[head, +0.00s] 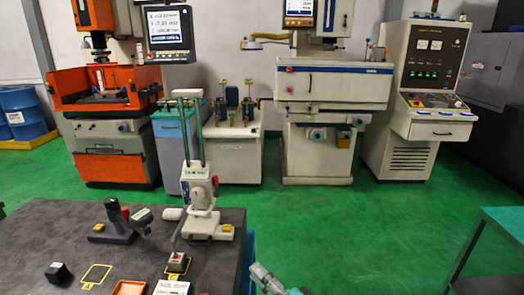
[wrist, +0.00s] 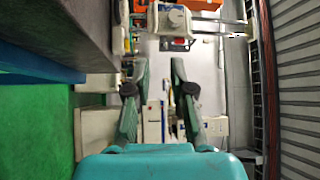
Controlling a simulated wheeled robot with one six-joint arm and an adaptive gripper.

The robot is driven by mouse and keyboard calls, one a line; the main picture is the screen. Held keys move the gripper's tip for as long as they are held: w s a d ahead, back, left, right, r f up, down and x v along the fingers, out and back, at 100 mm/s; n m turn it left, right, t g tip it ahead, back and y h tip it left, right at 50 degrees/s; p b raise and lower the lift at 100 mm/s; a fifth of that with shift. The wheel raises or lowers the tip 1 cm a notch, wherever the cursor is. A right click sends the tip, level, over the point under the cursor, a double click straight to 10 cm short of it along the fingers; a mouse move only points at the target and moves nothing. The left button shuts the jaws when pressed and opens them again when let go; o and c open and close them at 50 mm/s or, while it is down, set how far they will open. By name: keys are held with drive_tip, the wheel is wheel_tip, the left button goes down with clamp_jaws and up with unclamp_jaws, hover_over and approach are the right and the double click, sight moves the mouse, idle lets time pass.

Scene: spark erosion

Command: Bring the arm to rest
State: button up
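My gripper (wrist: 159,70) shows in the wrist view with its two grey-green fingers apart and nothing between them. Its teal body fills the bottom middle of that view. In the head view, a grey and teal part of my arm (head: 268,280) shows at the bottom edge, just right of the dark table (head: 50,222). The rest of the arm is out of that view. No object is in contact with the fingers as far as the wrist view shows.
The table carries a white and green stand device (head: 200,190), a black block (head: 57,273), an orange tray (head: 130,287) and small fixtures. A teal bench (head: 500,225) stands at right. Machines line the back wall. Green floor (head: 370,225) lies open between.

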drive_tip(key=s+d+f+t+h, duration=0.1)
drive_tip(key=s+d+f+h, duration=0.4)
drive_tip(key=s+d+f, duration=0.3)
drive_tip(key=s+d+f+h, duration=0.4)
drive_tip(key=s+d+f, duration=0.1)
drive_tip(key=s+f, duration=0.5)
drive_tip(key=s+d+r+n+h, duration=0.2)
drive_tip(key=s+d+n, duration=0.1)
drive_tip(key=s, duration=0.8)
drive_tip(key=s+d+r+n+h, duration=0.2)
drive_tip(key=s+n, duration=0.3)
drive_tip(key=s, duration=0.7)
drive_tip(key=shift+s+d, duration=0.3)
drive_tip(key=shift+d, duration=0.15)
